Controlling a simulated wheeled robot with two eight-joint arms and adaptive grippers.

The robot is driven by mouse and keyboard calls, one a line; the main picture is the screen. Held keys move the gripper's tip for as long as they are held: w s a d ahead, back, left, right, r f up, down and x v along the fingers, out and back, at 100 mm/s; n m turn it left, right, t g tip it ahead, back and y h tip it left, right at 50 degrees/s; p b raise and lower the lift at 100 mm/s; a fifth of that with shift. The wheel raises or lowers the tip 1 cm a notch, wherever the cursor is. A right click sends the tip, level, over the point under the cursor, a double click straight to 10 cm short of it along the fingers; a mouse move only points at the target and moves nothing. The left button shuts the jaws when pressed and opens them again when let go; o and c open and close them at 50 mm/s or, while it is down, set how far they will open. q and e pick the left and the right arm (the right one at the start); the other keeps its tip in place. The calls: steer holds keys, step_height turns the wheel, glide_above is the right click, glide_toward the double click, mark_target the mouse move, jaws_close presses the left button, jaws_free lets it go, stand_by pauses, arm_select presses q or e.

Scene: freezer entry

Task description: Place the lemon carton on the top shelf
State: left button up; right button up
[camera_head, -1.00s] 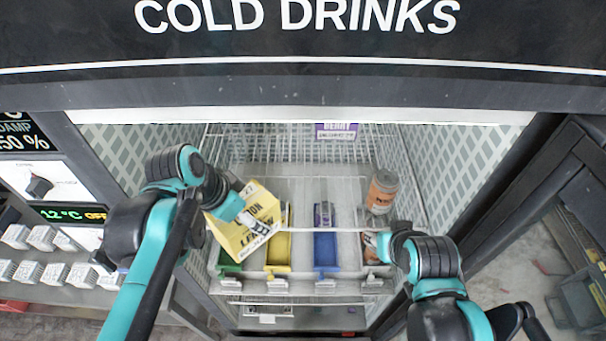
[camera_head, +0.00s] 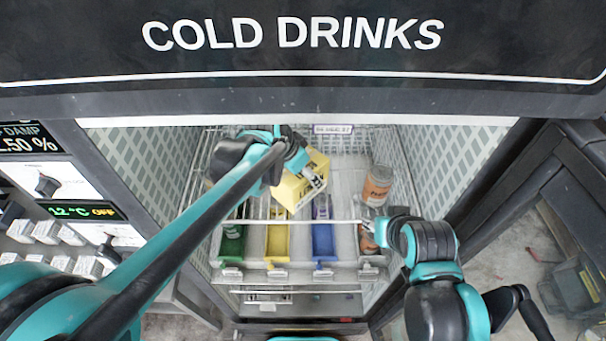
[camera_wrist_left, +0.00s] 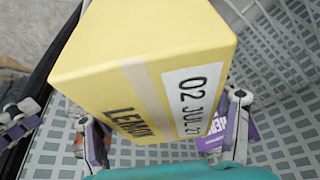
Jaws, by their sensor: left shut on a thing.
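The yellow lemon carton (camera_head: 289,192) is in my left gripper (camera_head: 312,176), inside the open cooler. In the left wrist view the carton (camera_wrist_left: 140,65) sits between the two fingers (camera_wrist_left: 164,130), with "LEMON" and a date label showing. It is tilted in the head view, and my left arm hides part of it. It appears above the upper visible shelf (camera_head: 345,268), which has coloured lanes. My right gripper (camera_head: 380,236) is at the right front of this shelf, beside a can; its fingers are not clear.
An orange-brown can (camera_head: 377,186) stands at the right of the shelf, with another can (camera_head: 367,238) in front. Green (camera_head: 231,243), yellow (camera_head: 277,242) and blue (camera_head: 323,243) lanes line the front. A purple label (camera_head: 333,129) is at the back. Cooler walls bound both sides.

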arm_select(q)
steer(key=shift+f, duration=0.65)
steer(key=shift+f, duration=0.2)
steer(key=o, duration=1.8)
steer(key=shift+s, duration=0.1)
steer(key=shift+c, duration=0.2)
